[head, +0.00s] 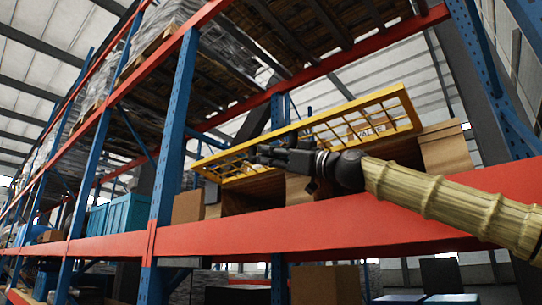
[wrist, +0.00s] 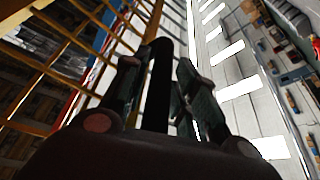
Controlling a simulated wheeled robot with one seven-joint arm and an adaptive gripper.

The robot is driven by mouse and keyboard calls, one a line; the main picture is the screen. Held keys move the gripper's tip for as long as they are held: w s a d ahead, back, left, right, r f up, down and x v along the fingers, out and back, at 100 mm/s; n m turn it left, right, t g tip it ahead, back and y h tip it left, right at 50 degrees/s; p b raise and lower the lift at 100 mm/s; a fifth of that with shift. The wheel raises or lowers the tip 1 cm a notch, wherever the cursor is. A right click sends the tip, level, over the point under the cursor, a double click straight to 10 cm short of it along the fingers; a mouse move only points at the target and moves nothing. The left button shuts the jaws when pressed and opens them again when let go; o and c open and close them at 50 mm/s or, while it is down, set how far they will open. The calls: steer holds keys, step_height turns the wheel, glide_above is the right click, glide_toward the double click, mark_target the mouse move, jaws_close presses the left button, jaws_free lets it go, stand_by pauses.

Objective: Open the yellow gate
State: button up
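The yellow gate (head: 372,112) is a barred panel at the front of the rack shelf, seen tilted from below in the head view. Its yellow bars also show at the left of the wrist view (wrist: 62,50). My gripper (head: 262,153) is at the gate's lower front side, left of its middle, overlapping its lower bars in the head view. In the wrist view the two fingers (wrist: 158,88) stand apart, with a dark upright bar between them. I cannot tell whether this bar belongs to the gate or whether the fingers touch it.
A red beam (head: 330,222) runs below the gate, and a blue upright (head: 172,130) stands left of it. Cardboard boxes (head: 446,150) sit behind the gate on the shelf. Wrapped pallets (head: 215,55) are on the upper level. Space in front of the rack looks clear.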

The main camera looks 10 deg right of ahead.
steer(key=v, duration=1.2)
steer(key=shift+w, duration=0.1)
stand_by(0.4)
